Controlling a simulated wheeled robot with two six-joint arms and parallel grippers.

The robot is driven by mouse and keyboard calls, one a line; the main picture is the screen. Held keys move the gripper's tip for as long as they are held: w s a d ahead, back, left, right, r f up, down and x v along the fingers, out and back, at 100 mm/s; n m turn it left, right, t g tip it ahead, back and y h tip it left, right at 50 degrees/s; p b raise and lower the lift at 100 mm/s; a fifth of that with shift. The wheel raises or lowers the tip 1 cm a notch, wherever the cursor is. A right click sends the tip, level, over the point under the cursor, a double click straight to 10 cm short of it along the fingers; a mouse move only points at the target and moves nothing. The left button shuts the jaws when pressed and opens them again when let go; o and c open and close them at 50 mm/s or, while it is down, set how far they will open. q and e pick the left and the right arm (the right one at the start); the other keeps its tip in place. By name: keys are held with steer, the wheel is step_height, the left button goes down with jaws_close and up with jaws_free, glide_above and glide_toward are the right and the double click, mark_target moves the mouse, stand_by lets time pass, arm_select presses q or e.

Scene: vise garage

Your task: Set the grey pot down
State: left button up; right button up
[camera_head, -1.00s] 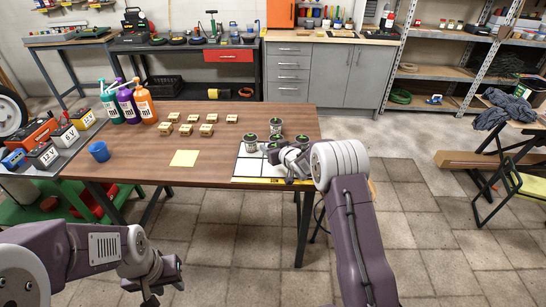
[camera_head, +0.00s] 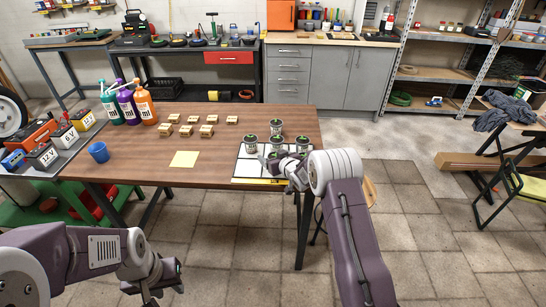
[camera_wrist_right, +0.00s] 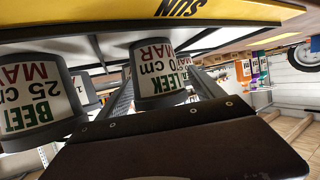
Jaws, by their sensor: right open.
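Several small grey pots with white labels and green tops stand on a white gridded board (camera_head: 243,168) at the table's right end. A grey pot labelled LEEK (camera_wrist_right: 160,70) sits at the ends of my right gripper's fingers in the wrist view, which is upside down. It appears to rest upright on the board. A second pot labelled BEET (camera_wrist_right: 32,95) stands beside it. My right gripper (camera_head: 285,163) is open at the board's front; its fingers (camera_wrist_right: 160,95) partly hide the board. My left gripper (camera_head: 166,281) hangs low in front of the table, away from the pots; its jaw opening is unclear.
The board has a yellow front strip (camera_wrist_right: 150,12). Coloured bottles (camera_head: 125,104) stand at the back left.

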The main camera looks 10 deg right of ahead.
steer(key=shift+s+r, duration=0.15)
steer(key=shift+r, duration=0.15)
steer(key=v, duration=1.1)
steer(key=shift+s+d+r+p, duration=0.1)
steer(key=shift+s+r+p, duration=0.05)
steer(key=shift+s+p, duration=0.15)
steer(key=shift+s, duration=0.1)
steer(key=s+a+f+m+g+h, duration=0.1)
steer(key=s+g, duration=0.5)
steer(key=s, duration=0.9)
steer(key=s+a+f+m+g+h, duration=0.1)
steer(key=s+f+g, duration=0.2)
steer(key=s, duration=1.2)
steer(key=g, duration=0.3)
steer(key=shift+s+a+f, duration=0.2)
steer(key=shift+s, duration=0.2)
step_height(320, 180, up, 7)
steer(key=p, duration=0.7)
